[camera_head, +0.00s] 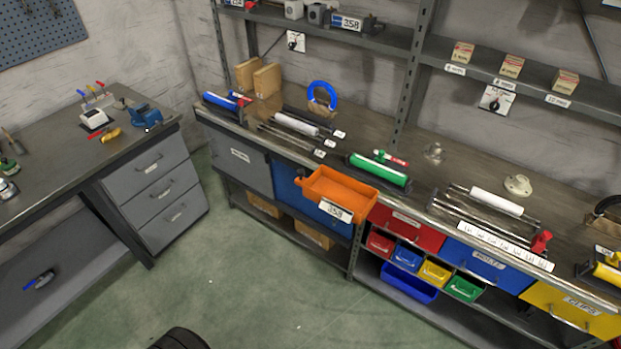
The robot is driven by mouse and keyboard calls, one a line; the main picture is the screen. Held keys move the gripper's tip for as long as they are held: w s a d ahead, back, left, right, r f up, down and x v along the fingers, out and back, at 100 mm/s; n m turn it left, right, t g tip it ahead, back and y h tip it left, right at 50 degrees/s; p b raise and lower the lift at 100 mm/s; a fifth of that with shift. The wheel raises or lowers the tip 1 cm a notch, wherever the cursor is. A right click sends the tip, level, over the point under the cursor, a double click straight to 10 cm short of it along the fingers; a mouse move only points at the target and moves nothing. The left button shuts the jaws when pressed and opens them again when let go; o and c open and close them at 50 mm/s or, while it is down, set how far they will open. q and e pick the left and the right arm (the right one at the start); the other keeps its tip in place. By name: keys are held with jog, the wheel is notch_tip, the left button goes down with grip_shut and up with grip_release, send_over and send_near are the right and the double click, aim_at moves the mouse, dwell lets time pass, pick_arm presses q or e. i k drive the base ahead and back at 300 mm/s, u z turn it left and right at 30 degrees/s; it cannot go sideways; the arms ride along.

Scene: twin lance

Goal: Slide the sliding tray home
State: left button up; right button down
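The sliding tray looks to be the orange open tray (318,187) at the front edge of the long workbench (345,137). It juts out past the bench front, over a blue drawer front (287,183). Neither of my grippers is in view.
A green-and-white cylinder tool (380,170) and white rollers on rods (297,123) lie on the bench behind the tray. Small coloured bins (407,257) sit below right. A side bench with grey drawers (158,190) stands left. Open green floor (255,285) lies in front.

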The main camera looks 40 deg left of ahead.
aim_at(348, 199)
jog(key=u, duration=1.2)
